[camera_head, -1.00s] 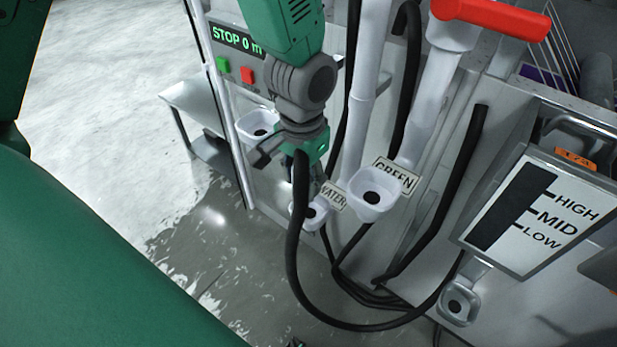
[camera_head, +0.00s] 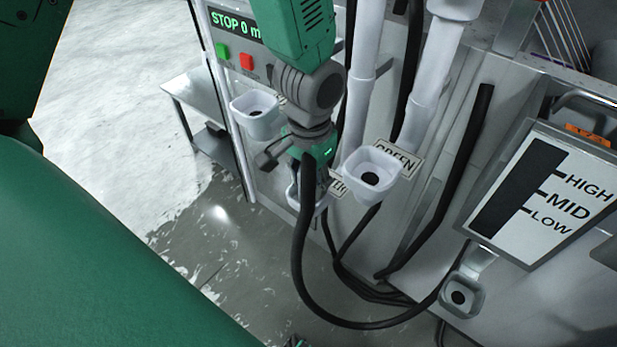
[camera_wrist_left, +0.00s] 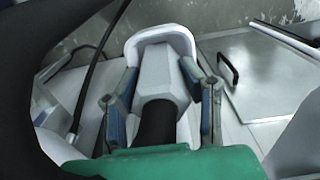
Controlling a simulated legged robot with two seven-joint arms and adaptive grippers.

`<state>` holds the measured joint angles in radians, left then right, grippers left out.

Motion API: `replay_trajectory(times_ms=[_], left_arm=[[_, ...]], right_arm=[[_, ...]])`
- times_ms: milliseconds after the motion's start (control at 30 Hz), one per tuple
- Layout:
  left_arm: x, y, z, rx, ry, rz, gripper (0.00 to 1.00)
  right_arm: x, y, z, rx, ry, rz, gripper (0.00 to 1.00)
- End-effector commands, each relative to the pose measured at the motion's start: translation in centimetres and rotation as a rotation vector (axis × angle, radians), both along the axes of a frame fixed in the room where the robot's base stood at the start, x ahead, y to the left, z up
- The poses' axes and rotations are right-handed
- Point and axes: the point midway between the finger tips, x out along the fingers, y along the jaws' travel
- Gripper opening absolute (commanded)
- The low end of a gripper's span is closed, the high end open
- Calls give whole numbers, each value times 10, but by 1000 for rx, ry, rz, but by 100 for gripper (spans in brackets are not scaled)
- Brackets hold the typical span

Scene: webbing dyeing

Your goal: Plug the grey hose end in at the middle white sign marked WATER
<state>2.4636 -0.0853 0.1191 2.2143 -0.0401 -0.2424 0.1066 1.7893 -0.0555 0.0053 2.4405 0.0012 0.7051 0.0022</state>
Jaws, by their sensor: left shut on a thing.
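My left gripper (camera_head: 308,172) is shut on the grey hose end (camera_wrist_left: 160,78), a pale block with the black hose (camera_wrist_left: 157,125) coming out of it, in the left wrist view. In the head view the gripper is at the middle white socket cup (camera_head: 322,204) and largely covers it. The WATER sign (camera_head: 338,186) beside that cup is mostly hidden. In the wrist view the hose end lies over the white cup (camera_wrist_left: 160,36), between the finger pads. I cannot tell how deep it sits in the cup. My right gripper is not in view.
The cup marked GREEN (camera_head: 372,172) stands close to the right of my gripper. Another white cup (camera_head: 257,115) is on the left. The black hose (camera_head: 330,318) loops down to a lower right socket (camera_head: 461,295). A HIGH/MID/LOW panel (camera_head: 540,195) is at the right.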

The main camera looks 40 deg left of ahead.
Motion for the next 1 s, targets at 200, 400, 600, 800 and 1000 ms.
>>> replay_trajectory(times_ms=[200, 400, 600, 800, 1000], left_arm=[[0, 1, 0, -2, -1, 1, 59], [0, 1, 0, -1, 0, 1, 59], [1, 0, 18, -1, -4, 1, 59], [2, 1, 61, -3, -7, 1, 59], [2, 1, 98, -1, -4, 0, 59]], right_arm=[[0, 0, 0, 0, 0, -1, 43], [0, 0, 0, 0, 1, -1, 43], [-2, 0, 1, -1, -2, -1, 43], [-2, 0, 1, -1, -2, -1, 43], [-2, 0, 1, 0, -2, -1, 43]])
